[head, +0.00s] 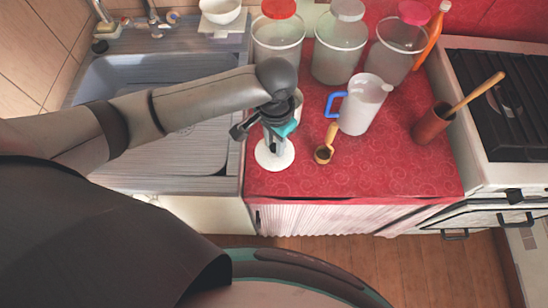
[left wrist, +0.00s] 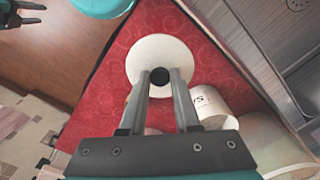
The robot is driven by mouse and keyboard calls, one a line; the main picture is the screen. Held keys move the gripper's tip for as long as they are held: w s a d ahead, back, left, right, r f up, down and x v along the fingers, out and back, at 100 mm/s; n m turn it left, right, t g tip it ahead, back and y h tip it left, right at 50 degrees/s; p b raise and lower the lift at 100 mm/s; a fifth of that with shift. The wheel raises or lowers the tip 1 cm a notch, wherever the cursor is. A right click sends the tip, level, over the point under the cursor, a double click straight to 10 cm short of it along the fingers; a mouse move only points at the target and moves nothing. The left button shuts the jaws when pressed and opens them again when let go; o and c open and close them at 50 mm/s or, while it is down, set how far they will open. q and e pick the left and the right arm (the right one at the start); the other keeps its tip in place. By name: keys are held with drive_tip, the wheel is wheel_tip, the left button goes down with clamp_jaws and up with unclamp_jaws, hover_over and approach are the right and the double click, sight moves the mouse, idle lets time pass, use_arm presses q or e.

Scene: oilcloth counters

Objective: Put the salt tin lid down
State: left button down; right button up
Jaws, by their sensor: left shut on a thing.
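The salt tin lid is a white round disc with a dark knob; it shows in the head view (head: 268,160) and in the left wrist view (left wrist: 150,50). My left gripper (head: 275,148) is shut on the knob, with the fingers pointing down; they also show in the left wrist view (left wrist: 160,76). The lid is over the front left corner of the red counter; I cannot tell whether it touches the cloth. The white salt tin (left wrist: 212,106) with dark lettering is beside it, mostly hidden behind my gripper in the head view (head: 298,100). My right gripper (left wrist: 20,14) seems to show, cut off.
Several large jars line the back. The sink (head: 150,85) is left, the stove (head: 500,100) right. The front middle of the red counter (head: 370,180) is clear.

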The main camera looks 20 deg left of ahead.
sight(274, 158)
use_arm(q)
wheel_tip(274, 158, down, 3)
drive_tip(key=shift+f+b, duration=0.9)
drive_tip(key=shift+f, duration=1.45)
use_arm(e)
drive_tip(key=shift+s+a+f, duration=0.2)
drive_tip(key=shift+a+f, duration=0.15)
drive_tip(key=shift+f, duration=0.2)
drive_tip(key=shift+s+a+f, duration=0.15)
drive_tip(key=shift+a+f, duration=0.15)
drive_tip(key=shift+f, duration=0.2)
use_arm(q)
drive_tip(key=c, duration=0.6)
unclamp_jaws()
drive_tip(key=shift+f, duration=0.1)
drive_tip(key=shift+c, duration=0.2)
use_arm(e)
drive_tip(key=shift+d, duration=0.3)
use_arm(q)
wheel_tip(274, 158, up, 12)
drive_tip(key=p, duration=0.3)
drive_tip(key=shift+r, duration=0.2)
use_arm(e)
wheel_tip(274, 158, up, 3)
drive_tip(key=shift+r, duration=0.1)
